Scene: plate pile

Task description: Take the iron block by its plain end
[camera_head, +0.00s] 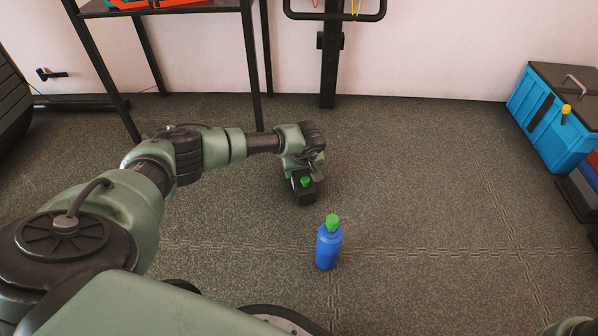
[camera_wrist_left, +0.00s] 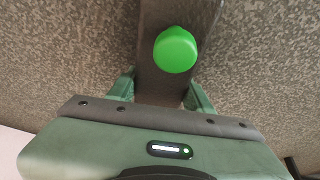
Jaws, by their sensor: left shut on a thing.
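The iron block (camera_head: 306,197) is a dark block with a round green knob on its top face, in the middle of the head view. In the left wrist view the block (camera_wrist_left: 178,88) runs from the top edge down between the fingers, with the green knob (camera_wrist_left: 175,49) beyond them. My left gripper (camera_head: 309,172) reaches down over the block's far part and is shut on it. In the left wrist view its fingers (camera_wrist_left: 160,93) lie on both sides of the block, clear of the knob. The block's far end is hidden by the gripper. My right gripper is not in view.
A blue bottle (camera_head: 328,248) with a green cap stands on the floor just nearer than the block. A dark metal rack (camera_head: 190,10) stands behind my left arm. A blue box (camera_head: 547,125) with a dark lid is at the right. The grey floor (camera_head: 430,190) between is clear.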

